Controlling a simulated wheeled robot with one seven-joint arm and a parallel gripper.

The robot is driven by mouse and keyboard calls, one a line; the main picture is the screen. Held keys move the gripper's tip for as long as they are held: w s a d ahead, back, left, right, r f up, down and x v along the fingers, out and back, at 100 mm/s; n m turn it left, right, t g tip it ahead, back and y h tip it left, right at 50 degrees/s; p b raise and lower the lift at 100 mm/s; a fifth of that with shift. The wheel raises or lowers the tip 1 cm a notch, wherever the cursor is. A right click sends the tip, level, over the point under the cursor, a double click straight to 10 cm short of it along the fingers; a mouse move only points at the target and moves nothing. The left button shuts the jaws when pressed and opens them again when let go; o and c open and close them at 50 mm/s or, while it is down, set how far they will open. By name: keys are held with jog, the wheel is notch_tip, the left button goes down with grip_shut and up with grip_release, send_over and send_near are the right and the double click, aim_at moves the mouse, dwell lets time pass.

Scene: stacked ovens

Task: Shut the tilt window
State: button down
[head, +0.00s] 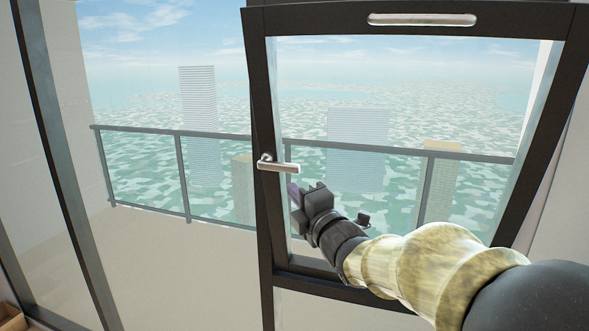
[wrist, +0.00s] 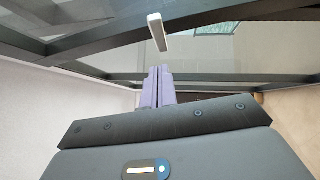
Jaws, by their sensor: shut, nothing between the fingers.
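The tilt window (head: 262,90) has a dark frame around a clear pane and fills the right half of the head view. Its sash looks tilted, with the top leaning toward me. A silver lever handle (head: 280,165) sits on its left upright and points right, roughly level. The handle also shows in the wrist view (wrist: 156,32), just beyond my fingertips. My gripper (head: 293,193) is just below the handle, in front of the pane. Its purple fingers (wrist: 157,72) are together with nothing between them. I cannot tell whether they touch the sash.
A pale slot-shaped fitting (head: 422,20) sits on the top bar of the sash. Another dark upright frame (head: 62,170) stands at the left. A balcony railing (head: 150,131) and towers over water lie beyond the glass. My arm crosses the lower right of the window.

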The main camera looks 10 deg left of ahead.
aim_at(287, 168)
jog(key=shift+w+a+r+p, duration=0.25)
jog(key=shift+w+p, duration=0.45)
jog(key=shift+w, duration=0.4)
jog(key=shift+w+a+r+p, duration=0.25)
jog(key=shift+w+p, duration=0.5)
jog(key=shift+w, duration=0.3)
jog(key=shift+w+a+r+p, duration=0.15)
jog(key=shift+w+a+p, duration=0.1)
jog(key=shift+w+p, duration=0.65)
jog(key=shift+w, duration=0.2)
